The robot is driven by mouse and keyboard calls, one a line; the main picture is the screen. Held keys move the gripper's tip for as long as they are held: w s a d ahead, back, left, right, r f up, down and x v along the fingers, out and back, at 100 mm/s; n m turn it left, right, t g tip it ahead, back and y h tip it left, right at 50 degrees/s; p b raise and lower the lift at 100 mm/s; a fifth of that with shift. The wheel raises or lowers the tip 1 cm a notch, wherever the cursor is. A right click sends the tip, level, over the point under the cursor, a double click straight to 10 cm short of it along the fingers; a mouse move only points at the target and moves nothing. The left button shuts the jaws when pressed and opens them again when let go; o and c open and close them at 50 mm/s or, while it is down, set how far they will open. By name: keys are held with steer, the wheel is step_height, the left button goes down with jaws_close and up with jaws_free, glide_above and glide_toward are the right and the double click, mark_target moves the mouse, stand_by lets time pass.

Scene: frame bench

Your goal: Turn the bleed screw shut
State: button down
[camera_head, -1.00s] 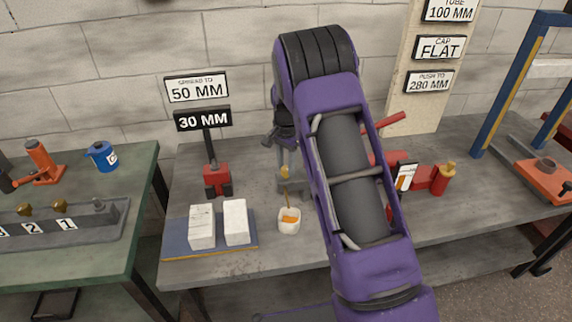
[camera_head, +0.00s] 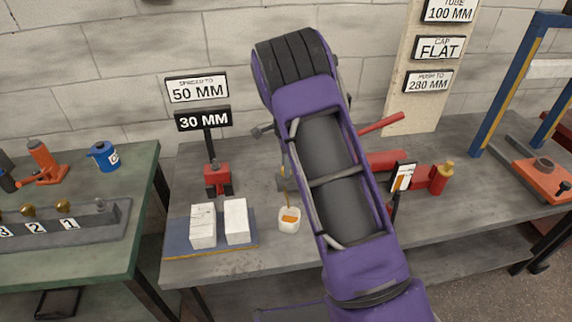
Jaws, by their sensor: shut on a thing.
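My purple arm crosses the middle of the view and hides much of the work spot. My gripper (camera_head: 285,158) shows only as a sliver at the arm's left edge, pointing down over a small grey block (camera_head: 281,181). It is shut on the bleed screw at the top of this block. The screw itself is almost wholly hidden, so its turn cannot be read. A thin amber tube (camera_head: 287,198) runs down from the block into a white cup (camera_head: 289,224) with orange fluid showing.
A red spreader (camera_head: 217,179) stands left of the block, behind two white blocks (camera_head: 236,222) on a blue board.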

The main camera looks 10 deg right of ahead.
stand_by(0.4)
steer(key=c, duration=0.5)
jaws_free()
step_height(320, 180, up, 18)
steer(key=p, duration=0.1)
steer(key=shift+f, duration=0.25)
